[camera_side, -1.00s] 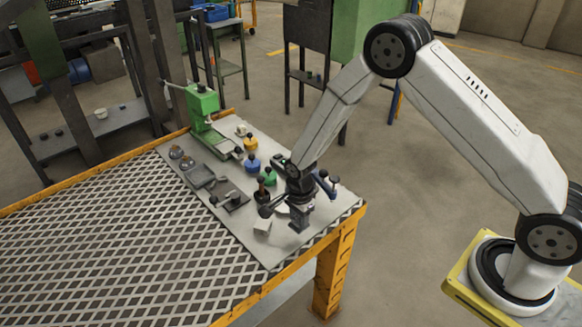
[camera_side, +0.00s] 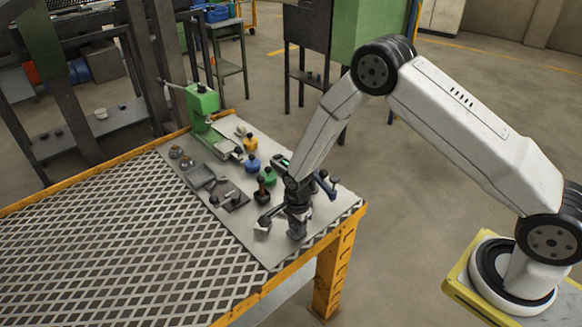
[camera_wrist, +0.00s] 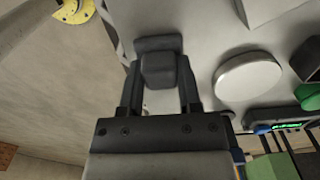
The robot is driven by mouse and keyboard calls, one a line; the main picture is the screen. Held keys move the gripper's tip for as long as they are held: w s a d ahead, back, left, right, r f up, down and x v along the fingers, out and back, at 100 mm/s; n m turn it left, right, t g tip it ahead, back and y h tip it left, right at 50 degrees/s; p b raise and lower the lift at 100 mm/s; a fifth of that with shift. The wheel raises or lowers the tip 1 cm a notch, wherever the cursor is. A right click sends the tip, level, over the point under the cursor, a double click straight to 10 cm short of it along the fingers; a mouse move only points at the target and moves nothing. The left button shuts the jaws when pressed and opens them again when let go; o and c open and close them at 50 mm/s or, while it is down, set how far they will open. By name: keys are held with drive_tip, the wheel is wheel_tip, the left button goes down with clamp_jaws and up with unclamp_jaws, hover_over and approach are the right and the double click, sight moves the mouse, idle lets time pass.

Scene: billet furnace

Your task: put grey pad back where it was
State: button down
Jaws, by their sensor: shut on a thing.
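The grey pad (camera_wrist: 158,44) is a dark grey piece with a flat, wide part and a blockier part. It shows between the fingers in the wrist view. My gripper (camera_wrist: 159,78) is shut on the blocky part. In the side view the pad (camera_side: 297,233) is under my gripper (camera_side: 298,216), upright, low over the near right part of the grey table plate (camera_side: 318,222). I cannot tell whether its underside touches the plate.
A white block (camera_side: 262,233) stands just left of my gripper. A white round disc (camera_wrist: 248,76) lies right of the pad in the wrist view. Blue (camera_side: 252,164) and green (camera_side: 269,176) knobbed pieces and a green press (camera_side: 203,105) stand farther back. The plate's front is clear.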

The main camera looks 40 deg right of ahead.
sight(297, 226)
drive_tip(key=shift+f, duration=0.15)
drive_tip(key=shift+c, duration=1.4)
unclamp_jaws()
wheel_tip(297, 226, up, 12)
drive_tip(key=shift+r, duration=0.25)
drive_tip(key=s+d+r+n+t, duration=0.1)
drive_tip(key=s+d+r+n, duration=0.1)
drive_tip(key=s+r+n, duration=0.3)
drive_tip(key=s+d+r+n+t, duration=0.1)
drive_tip(key=s+d+r+n, duration=0.2)
drive_tip(key=s+n, duration=0.8)
drive_tip(key=shift+d+r+n+t, duration=0.3)
drive_tip(key=shift+r+n, duration=0.7)
drive_tip(key=shift+r, duration=0.2)
